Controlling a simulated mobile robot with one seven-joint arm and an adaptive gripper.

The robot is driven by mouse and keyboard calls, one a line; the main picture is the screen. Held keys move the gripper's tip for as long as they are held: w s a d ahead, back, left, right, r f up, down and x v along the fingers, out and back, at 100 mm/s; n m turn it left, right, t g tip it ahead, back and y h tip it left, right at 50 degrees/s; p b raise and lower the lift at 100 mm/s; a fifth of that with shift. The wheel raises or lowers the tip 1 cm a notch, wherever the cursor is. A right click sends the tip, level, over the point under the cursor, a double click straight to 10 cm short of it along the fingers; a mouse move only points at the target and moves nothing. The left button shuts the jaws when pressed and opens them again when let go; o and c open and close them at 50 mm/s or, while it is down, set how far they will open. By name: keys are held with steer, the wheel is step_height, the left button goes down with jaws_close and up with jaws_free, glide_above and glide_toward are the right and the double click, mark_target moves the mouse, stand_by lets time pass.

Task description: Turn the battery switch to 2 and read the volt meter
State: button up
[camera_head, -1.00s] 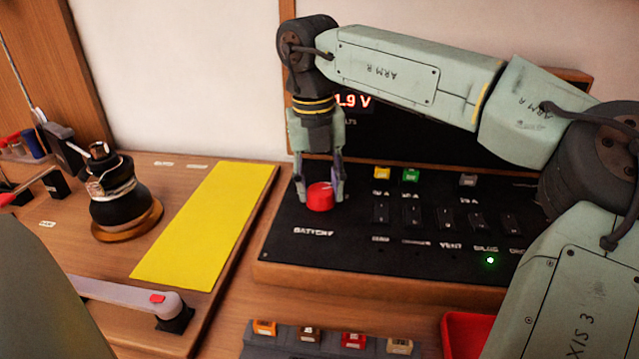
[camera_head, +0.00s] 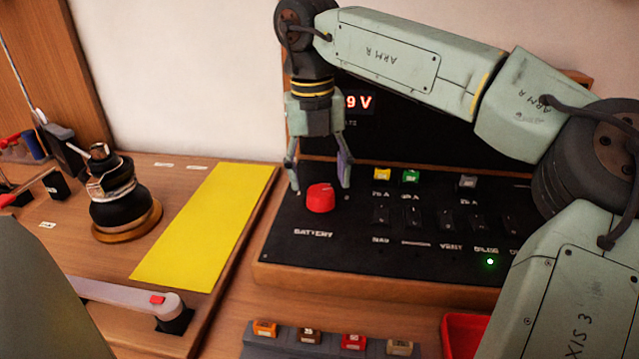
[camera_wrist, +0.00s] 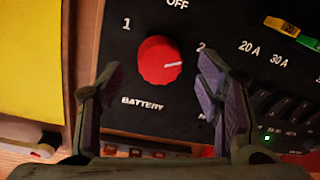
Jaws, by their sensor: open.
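The red battery switch knob (camera_head: 320,197) sits on the black panel above the word BATTERY. In the wrist view the knob (camera_wrist: 159,61) has a white pointer line aimed right, just below the mark 2; the marks 1 and OFF also show. My gripper (camera_head: 320,186) is open, with its fingers apart above and around the knob and not touching it. In the wrist view its open fingers (camera_wrist: 158,80) frame the knob with nothing between them. The volt meter (camera_head: 358,102) shows red digits reading "9 V"; my arm hides the digits to the left.
Right of the knob are a yellow fuse (camera_head: 382,174), a green fuse (camera_head: 410,177) and a row of black switches (camera_head: 445,219). A green light (camera_head: 490,261) is lit. A yellow mat (camera_head: 205,225) and a black winch (camera_head: 122,200) lie left. A red bin (camera_head: 462,330) stands at the front.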

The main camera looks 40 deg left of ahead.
mark_target(317, 191)
steer(key=shift+s+r, duration=0.1)
steer(key=shift+r, duration=2.3)
